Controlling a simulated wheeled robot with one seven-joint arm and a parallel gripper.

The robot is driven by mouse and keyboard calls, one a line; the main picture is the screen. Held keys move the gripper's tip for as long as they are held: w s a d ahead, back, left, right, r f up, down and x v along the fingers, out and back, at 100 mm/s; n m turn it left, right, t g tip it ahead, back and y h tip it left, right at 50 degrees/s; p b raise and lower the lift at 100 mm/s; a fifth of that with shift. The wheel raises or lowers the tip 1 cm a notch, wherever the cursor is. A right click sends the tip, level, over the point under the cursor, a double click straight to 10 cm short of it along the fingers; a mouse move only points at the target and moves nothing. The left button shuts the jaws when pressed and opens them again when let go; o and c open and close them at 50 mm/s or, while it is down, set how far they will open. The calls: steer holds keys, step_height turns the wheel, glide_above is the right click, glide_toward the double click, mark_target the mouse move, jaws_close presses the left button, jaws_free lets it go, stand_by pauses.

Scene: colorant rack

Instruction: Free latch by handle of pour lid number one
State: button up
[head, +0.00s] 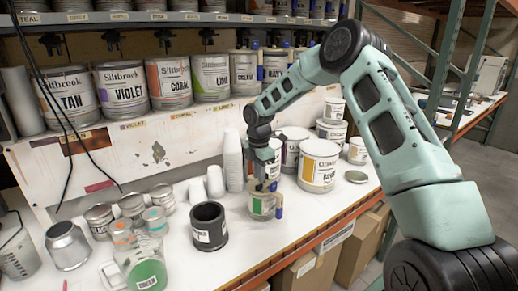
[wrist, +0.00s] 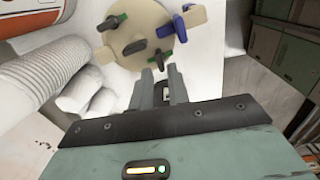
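The pour lid (wrist: 148,18) is a round tan lid on a can (head: 261,208) with a green label that stands on the bench. The lid carries a black grip (wrist: 137,46), a blue-capped spout part (wrist: 181,28), and green-and-dark latches. One latch (wrist: 163,55) is at the lid's near edge, another (wrist: 110,23) at its upper left. My gripper (wrist: 161,72) has its two fingers apart, with the near latch's dark handle at or between the tips. I cannot tell whether they touch it. In the head view my gripper (head: 264,184) is just above the can's top.
White cup stacks (head: 233,160) stand close left of my gripper. Large white cans (head: 318,165) are to the right. A black container (head: 209,226), small tins and a clear jar (head: 145,262) are at the left. Bare bench lies in front of the can.

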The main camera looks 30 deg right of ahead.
step_height(320, 180, up, 14)
steer(key=b, duration=0.3)
stand_by(0.4)
